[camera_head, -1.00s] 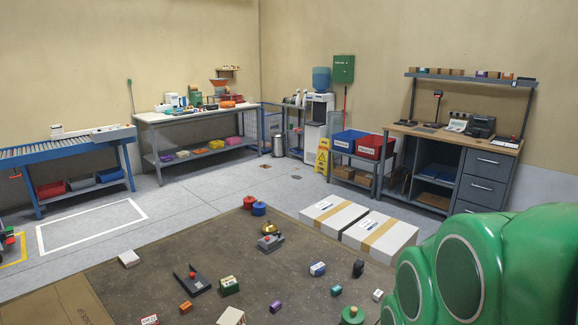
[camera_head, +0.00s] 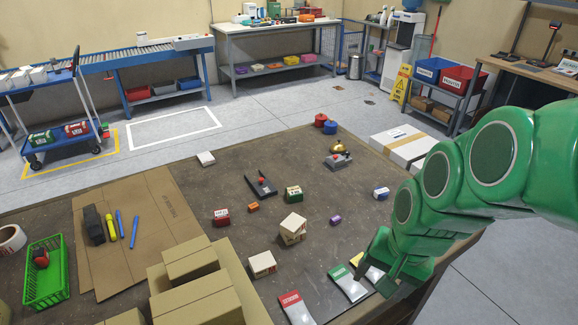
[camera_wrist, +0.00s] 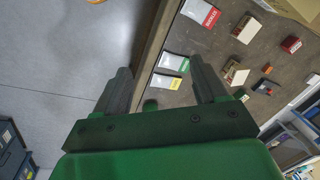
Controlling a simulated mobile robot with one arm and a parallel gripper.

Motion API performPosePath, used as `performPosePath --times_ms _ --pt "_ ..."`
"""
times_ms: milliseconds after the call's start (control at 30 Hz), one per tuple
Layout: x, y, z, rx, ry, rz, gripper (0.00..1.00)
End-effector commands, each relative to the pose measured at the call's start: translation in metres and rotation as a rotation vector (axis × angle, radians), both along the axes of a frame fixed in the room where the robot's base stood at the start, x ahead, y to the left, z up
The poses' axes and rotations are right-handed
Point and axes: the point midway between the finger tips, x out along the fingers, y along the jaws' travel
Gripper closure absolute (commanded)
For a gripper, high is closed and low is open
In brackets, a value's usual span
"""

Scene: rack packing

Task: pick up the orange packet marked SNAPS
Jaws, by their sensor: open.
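A small orange packet (camera_head: 253,207) lies on the dark table between the red box and the green-and-white box; its lettering is too small to read. A small orange item, likely the same packet, shows at the right in the wrist view (camera_wrist: 267,69). My gripper (camera_wrist: 163,85) is open, with nothing between its fingers. In the head view it hangs at the table's right edge, close to the green-topped and yellow-topped packets and well apart from the orange packet.
Flat packets with red (camera_head: 296,307), green (camera_head: 347,284) and yellow tops line the near right edge. A black bracket (camera_head: 261,186), cream box (camera_head: 293,229) and purple block (camera_head: 335,219) surround the orange packet. Cardboard boxes (camera_head: 205,297) and a green basket (camera_head: 45,273) stand at left.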

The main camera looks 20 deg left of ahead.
Motion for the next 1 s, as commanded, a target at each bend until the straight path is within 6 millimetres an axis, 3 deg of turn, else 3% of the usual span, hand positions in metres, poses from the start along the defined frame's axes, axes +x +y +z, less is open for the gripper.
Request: performPosePath --times_ms 100,400,700,1000 --pt "0.032 0.034 -0.007 0.073 -0.032 -0.077 0.28" --pt "0.103 0.122 -0.024 0.287 -0.071 -0.324 0.28" --pt "0.161 0.208 -0.044 0.521 -0.035 -0.615 0.28" --pt "0.209 0.281 -0.071 0.748 0.055 -0.942 0.28"
